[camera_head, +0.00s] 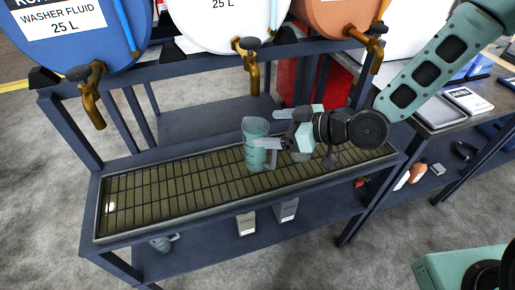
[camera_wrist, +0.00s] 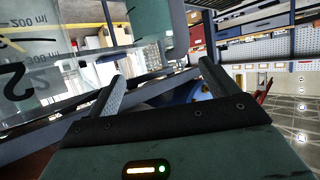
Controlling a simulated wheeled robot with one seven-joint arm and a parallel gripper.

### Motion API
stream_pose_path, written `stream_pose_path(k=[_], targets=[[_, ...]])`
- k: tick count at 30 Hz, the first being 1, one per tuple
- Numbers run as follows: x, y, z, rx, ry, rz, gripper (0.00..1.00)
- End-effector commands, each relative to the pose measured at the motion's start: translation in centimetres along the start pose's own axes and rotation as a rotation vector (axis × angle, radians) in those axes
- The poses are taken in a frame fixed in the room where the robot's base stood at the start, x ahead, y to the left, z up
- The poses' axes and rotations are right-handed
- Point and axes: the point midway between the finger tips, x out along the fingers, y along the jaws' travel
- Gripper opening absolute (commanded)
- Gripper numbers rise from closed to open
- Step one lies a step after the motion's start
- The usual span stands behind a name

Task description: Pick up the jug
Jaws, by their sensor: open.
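A translucent teal jug (camera_head: 256,130) stands upright on the drip grate, right of its middle. My gripper (camera_head: 268,150) is at its right side, low over the grate, with its fingers toward the jug. In the wrist view, my gripper (camera_wrist: 160,75) is open, its two fingers apart with nothing clearly between them. A clear vessel with ml marks (camera_wrist: 35,65) fills the left edge there, outside the fingers.
The metal grate (camera_head: 150,200) is bare on the left. Blue, white and orange drums with brass taps (camera_head: 91,95) overhang the back. The lower shelf holds a jug-like vessel (camera_head: 163,243) and small containers (camera_head: 246,224). A side table (camera_head: 440,120) stands at the right.

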Motion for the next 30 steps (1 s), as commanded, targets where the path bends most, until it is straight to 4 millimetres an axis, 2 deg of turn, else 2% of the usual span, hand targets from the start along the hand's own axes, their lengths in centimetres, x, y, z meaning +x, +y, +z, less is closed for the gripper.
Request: stream_pose_path(k=[6, 9, 17, 20, 25, 27, 30], targets=[[3.2, -0.4, -0.4, 0.001, 0.000, -0.003, 0.86], [4.2, -0.3, -0.3, 0.001, 0.000, -0.001, 0.86], [4.5, -0.3, -0.2, -0.001, 0.000, 0.000, 0.86], [4.5, -0.3, -0.2, -0.001, 0.000, 0.000, 0.64], [4.5, -0.3, -0.2, -0.001, 0.000, 0.000, 0.17], [4.5, -0.3, -0.3, -0.002, 0.002, 0.000, 0.05], [4.5, -0.3, -0.3, -0.001, 0.002, 0.000, 0.05]])
